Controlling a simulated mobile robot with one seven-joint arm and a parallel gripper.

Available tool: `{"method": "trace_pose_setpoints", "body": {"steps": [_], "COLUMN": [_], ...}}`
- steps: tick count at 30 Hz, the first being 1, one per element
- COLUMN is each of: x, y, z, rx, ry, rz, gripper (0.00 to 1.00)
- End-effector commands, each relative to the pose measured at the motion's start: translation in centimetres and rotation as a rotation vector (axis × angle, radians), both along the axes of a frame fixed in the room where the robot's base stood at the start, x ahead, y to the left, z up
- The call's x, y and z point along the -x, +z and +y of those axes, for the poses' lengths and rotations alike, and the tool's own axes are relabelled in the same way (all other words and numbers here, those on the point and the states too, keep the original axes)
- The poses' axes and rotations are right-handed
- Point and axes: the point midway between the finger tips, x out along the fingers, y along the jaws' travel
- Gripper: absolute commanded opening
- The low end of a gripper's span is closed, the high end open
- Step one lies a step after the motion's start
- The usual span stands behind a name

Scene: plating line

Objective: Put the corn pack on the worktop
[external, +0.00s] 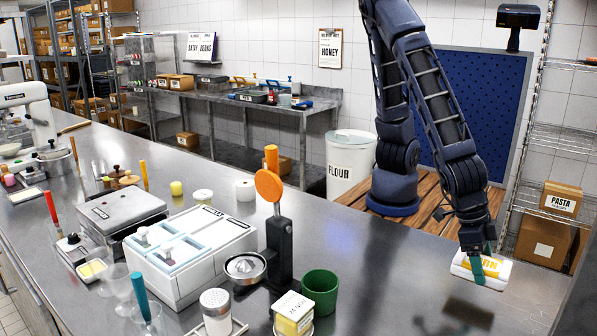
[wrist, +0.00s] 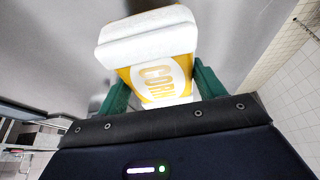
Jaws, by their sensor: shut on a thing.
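The corn pack (external: 490,272) is a white and yellow pack with a label reading CORN. My gripper (external: 482,268) is shut on it above the right end of the steel worktop (external: 380,265). A shadow lies on the worktop to the lower left of the pack, so it seems held above the surface; the exact gap is hard to tell.
A green cup (external: 320,292), a small labelled box (external: 294,313), an orange-topped press (external: 272,190) and a white two-lid unit (external: 190,258) stand left of my gripper. The worktop around the pack is clear. A wire shelf with a pasta box (external: 561,199) is behind right.

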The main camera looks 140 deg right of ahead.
Motion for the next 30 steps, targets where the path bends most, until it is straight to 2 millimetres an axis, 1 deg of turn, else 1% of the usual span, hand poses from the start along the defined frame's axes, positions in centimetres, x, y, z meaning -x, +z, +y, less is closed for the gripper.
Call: {"method": "trace_pose_setpoints", "body": {"steps": [1, 3, 8, 16, 28, 29, 30], "x": [0.0, 0.0, 0.0, 0.1, 0.0, 0.0, 0.0], "y": [-0.6, -1.1, -1.9, -5.0, -5.4, -5.4, -5.4], "z": [0.1, 0.0, 0.0, 0.0, 0.0, 0.0, 0.0], "rx": [0.0, -0.001, 0.0, 0.001, 0.0, 0.0, 0.0], "ry": [0.0, 0.0, 0.001, 0.001, 0.001, 0.001, 0.001], "rz": [0.001, 0.0, 0.001, 0.001, -0.001, -0.001, -0.001], "gripper": [0.36, 0.36, 0.36, 0.36, 0.36, 0.74, 0.82]}}
